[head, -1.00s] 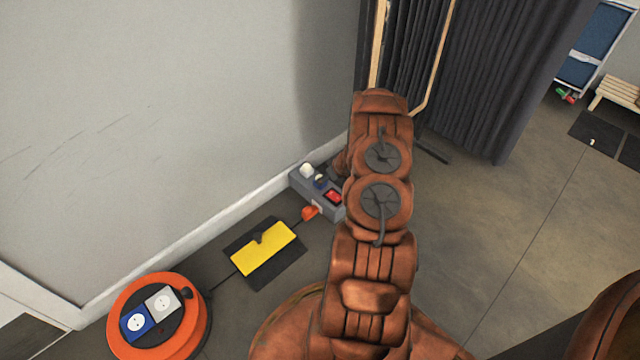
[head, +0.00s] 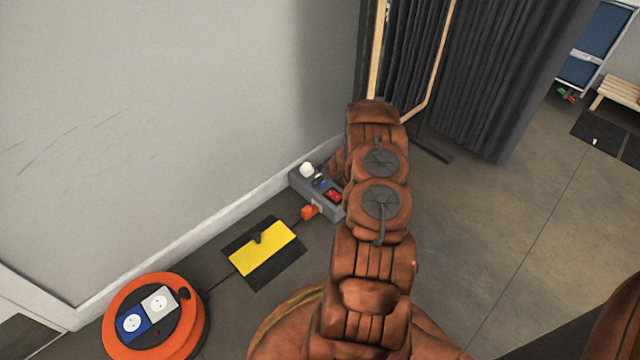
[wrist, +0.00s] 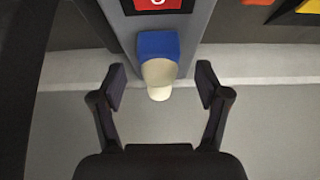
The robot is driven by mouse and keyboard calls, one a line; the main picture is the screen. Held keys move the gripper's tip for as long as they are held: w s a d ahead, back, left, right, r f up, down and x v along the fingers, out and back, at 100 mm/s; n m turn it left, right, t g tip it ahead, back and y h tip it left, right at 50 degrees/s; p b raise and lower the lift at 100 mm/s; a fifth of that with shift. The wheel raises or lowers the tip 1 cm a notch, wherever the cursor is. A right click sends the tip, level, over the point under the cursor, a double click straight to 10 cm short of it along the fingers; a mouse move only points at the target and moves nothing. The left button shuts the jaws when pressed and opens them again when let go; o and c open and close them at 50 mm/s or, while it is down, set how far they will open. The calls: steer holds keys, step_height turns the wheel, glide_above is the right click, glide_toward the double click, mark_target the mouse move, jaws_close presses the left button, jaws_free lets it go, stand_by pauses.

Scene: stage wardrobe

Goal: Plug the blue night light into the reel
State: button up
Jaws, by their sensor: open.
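The blue night light (wrist: 158,45) has a blue body and a cream end piece in the wrist view. It sits on a grey power strip (wrist: 120,12), and its blue part also shows in the head view (head: 320,184). My gripper (wrist: 160,72) is open, with one finger on each side of the cream part and a gap on both sides. In the head view my arm hides the gripper. The orange reel (head: 120,340) lies on the floor at the lower left. Its blue socket (head: 131,322) and white socket (head: 158,302) look empty.
A red switch (head: 333,196) is on the strip, and an orange plug (head: 310,212) is at its near end. A yellow plate on a dark mat (head: 265,250) lies between strip and reel. The wall skirting (head: 215,220) runs close behind. A dark curtain (head: 500,80) hangs beyond.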

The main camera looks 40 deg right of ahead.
steer(key=shift+b+x, duration=0.35)
steer(key=shift+x, duration=1.1)
steer(key=shift+c, duration=0.3)
steer(key=c, duration=1.1)
steer(key=shift+r, duration=0.2)
